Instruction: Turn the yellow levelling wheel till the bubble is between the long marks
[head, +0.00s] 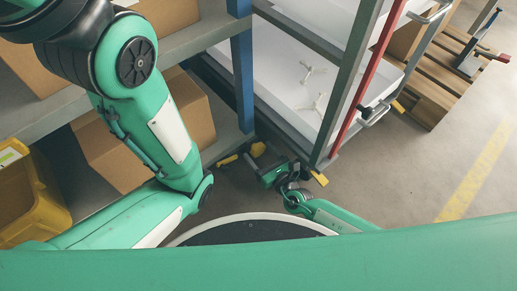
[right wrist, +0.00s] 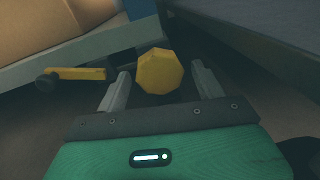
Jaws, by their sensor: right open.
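The yellow levelling wheel (right wrist: 160,72) is a faceted yellow knob in the middle of the right wrist view. It also shows small in the head view (head: 257,149), by the foot of the shelf. My right gripper (right wrist: 160,69) is open, with one finger to each side of the wheel and a gap on both sides. I cannot tell whether the fingertips reach past its face. In the head view the right gripper (head: 257,161) is low beside the wheel. No bubble or long marks can be made out. My left arm crosses the left of the head view; its gripper is not visible.
A yellow bar with a dark round end (right wrist: 75,75) lies left of the wheel. A shelf with cardboard boxes (head: 183,110) and a yellow bin (head: 35,205) stand at the left. A rack with white trays (head: 285,85) stands close behind. Open floor (head: 430,180) lies right.

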